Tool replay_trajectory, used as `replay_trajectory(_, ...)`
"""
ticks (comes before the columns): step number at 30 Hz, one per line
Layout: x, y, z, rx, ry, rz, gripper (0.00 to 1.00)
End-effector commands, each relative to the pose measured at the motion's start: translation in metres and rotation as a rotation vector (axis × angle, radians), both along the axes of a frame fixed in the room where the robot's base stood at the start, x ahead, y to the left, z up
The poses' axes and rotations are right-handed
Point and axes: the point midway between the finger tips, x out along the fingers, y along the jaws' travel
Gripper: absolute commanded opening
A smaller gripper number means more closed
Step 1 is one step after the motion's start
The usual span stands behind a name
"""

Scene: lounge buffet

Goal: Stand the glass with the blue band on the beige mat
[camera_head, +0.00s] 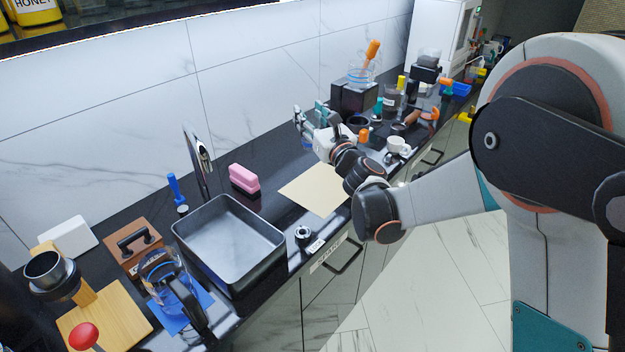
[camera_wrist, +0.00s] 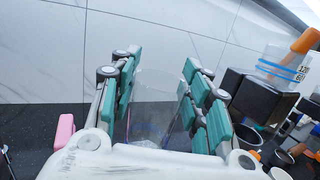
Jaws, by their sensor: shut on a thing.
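My gripper (camera_wrist: 158,90) is shut on a clear glass (camera_wrist: 155,112). The glass is faint between the teal finger pads, with a bluish tint low on it. In the head view my gripper (camera_head: 312,117) is near the back wall, beyond the far edge of the beige mat (camera_head: 314,189). The glass is mostly hidden there by the fingers, and I cannot tell whether its base touches the counter. The mat lies flat and bare on the dark counter, right of the sink.
A pink sponge (camera_head: 244,178) and the sink (camera_head: 229,243) are left of the mat. A small round black-and-silver item (camera_head: 303,235) is at the front edge. Right of my gripper are a white cup (camera_head: 397,145) and a black box (camera_head: 354,97) bearing a blue-banded clear vessel (camera_head: 361,74).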

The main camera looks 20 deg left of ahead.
Motion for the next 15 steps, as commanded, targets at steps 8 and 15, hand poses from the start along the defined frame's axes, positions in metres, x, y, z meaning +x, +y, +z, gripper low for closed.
replay_trajectory(8,0.000,0.000,-0.075,0.000,0.000,0.000,0.00)
replay_trajectory(15,0.000,0.000,-0.122,0.000,0.000,0.000,0.00)
